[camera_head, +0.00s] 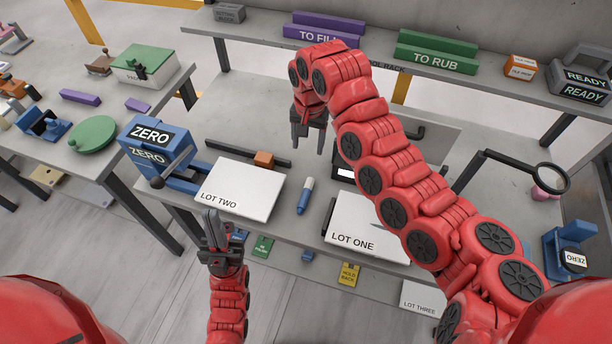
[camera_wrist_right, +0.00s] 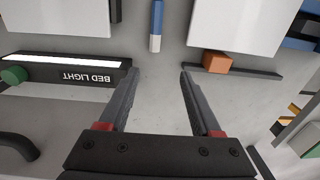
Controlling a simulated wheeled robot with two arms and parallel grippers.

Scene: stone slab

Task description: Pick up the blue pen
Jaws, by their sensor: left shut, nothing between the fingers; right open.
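The blue pen (camera_head: 305,196), blue with a whitish end, lies on the grey slab between two white boards. In the right wrist view the pen (camera_wrist_right: 156,22) shows at the top edge, partly cut off. My right gripper (camera_head: 308,142) is open and empty, above the slab beyond the pen's whitish end; in its wrist view the pen lies ahead of the open fingers (camera_wrist_right: 159,75), roughly in line with the gap and not between them. My left gripper (camera_head: 212,217) is shut and empty, near the slab's front edge, in front of the LOT TWO board (camera_head: 243,190).
The LOT ONE board (camera_head: 372,228) lies right of the pen, partly behind my right arm. An orange block (camera_head: 264,159) is behind LOT TWO. A BED LIGHT bar (camera_wrist_right: 70,72) lies near my right gripper. A blue ZERO device (camera_head: 160,150) stands at left.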

